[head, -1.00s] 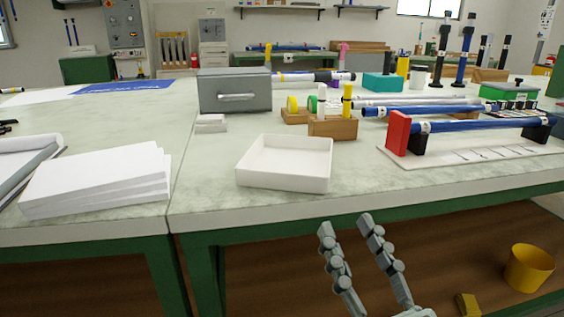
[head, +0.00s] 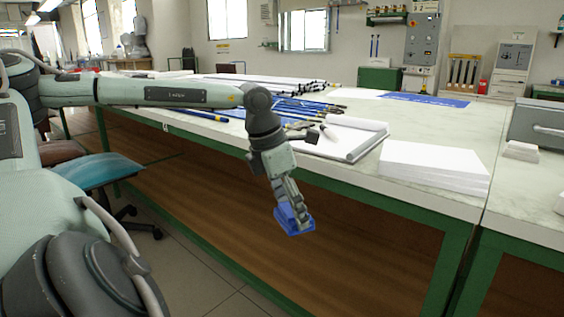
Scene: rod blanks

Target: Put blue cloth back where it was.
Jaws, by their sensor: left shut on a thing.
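The blue cloth (head: 297,226) is a small folded blue piece low in the middle of the head view. My left gripper (head: 292,210) points down and is shut on it. The gripper holds the cloth in the air in front of the table's near edge, below the level of the top. The fingers hide part of the cloth. My right gripper is out of view.
The long pale table (head: 430,135) has a green frame. A blue chair (head: 98,171) stands at left.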

